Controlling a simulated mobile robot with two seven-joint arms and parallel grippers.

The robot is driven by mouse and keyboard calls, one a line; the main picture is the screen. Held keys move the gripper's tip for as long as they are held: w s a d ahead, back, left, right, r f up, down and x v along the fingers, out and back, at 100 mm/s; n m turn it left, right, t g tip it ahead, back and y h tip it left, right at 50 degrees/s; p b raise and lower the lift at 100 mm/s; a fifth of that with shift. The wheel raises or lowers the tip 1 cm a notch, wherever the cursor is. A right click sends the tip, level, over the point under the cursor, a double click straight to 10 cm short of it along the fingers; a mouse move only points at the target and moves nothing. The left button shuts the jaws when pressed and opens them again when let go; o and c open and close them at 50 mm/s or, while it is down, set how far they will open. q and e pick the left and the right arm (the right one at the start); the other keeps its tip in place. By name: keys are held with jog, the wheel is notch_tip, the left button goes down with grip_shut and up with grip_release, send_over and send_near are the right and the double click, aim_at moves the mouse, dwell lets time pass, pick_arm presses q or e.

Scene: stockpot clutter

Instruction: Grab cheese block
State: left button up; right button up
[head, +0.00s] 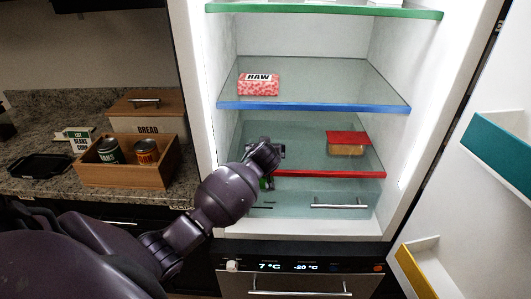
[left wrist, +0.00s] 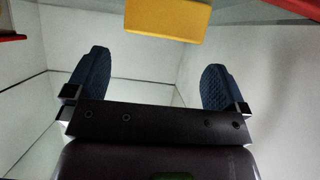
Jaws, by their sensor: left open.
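The cheese block (left wrist: 168,18), a plain yellow block, shows at the top of the left wrist view, cut off by the frame edge. It lies beyond my left gripper (left wrist: 153,72), whose two dark blue fingers stand wide apart with nothing between them. In the head view my left gripper (head: 266,153) reaches into the open fridge at the level of the red-edged shelf (head: 330,174). I cannot make out the cheese block in the head view; my gripper and wrist may hide it. My right gripper is in neither view.
A red-lidded container (head: 348,150) sits on the red-edged shelf, right of my gripper. The blue-edged shelf (head: 310,107) above holds a raw meat pack (head: 258,87). The open fridge door (head: 480,200) stands right. A wooden crate (head: 125,172) with cans is on the left counter.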

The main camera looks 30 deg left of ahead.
pick_arm(q)
jog(key=shift+p+x, duration=0.4)
jog(key=shift+x, duration=2.15)
jog(key=shift+s+a+f, duration=0.1)
jog(key=shift+s+f, duration=0.05)
jog(key=c, duration=0.6)
jog(key=shift+c, duration=0.6)
